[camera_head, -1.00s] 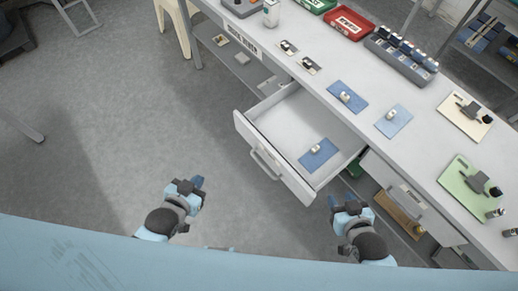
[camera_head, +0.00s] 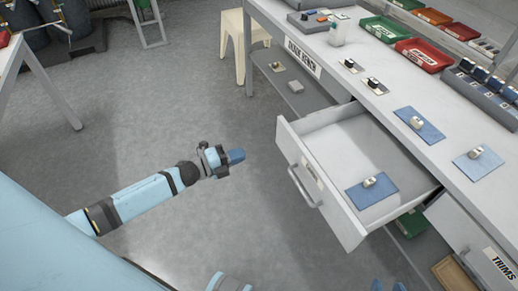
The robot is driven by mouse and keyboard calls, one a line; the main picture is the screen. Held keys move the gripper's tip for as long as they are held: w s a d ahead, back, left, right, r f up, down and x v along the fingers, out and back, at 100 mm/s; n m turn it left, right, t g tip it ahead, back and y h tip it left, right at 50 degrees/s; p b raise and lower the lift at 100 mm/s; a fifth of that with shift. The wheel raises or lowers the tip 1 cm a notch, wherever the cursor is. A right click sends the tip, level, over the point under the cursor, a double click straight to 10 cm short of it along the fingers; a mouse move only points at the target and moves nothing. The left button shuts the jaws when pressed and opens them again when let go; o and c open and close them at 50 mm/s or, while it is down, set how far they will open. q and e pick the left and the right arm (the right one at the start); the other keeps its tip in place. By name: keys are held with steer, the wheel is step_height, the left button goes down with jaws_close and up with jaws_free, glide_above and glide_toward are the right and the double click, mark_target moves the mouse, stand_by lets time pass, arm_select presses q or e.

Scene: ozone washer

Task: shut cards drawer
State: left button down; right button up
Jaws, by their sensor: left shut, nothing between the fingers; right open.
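The drawer (camera_head: 335,195) is pulled out from the white bench. Its front panel faces left and carries a bar handle (camera_head: 305,188) and a small label that is too small to read. A blue card (camera_head: 362,197) with a small part on it lies inside on the drawer floor. My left gripper (camera_head: 238,156) is shut and empty over the floor, left of the drawer front and apart from it.
The bench top (camera_head: 375,105) holds cards with small parts, a red bin (camera_head: 423,54) and a green bin (camera_head: 384,29). A second drawer front marked TRIMS (camera_head: 497,265) is at lower right. A cream stool (camera_head: 240,45) stands at the bench's far end. The floor left of the drawer is clear.

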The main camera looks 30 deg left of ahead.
mark_target(283, 139)
arm_select(q)
steer(key=b+x, duration=0.1)
steer(key=x, duration=1.2)
arm_select(e)
steer(key=shift+w+a+f, duration=0.1)
steer(key=shift+a, duration=0.05)
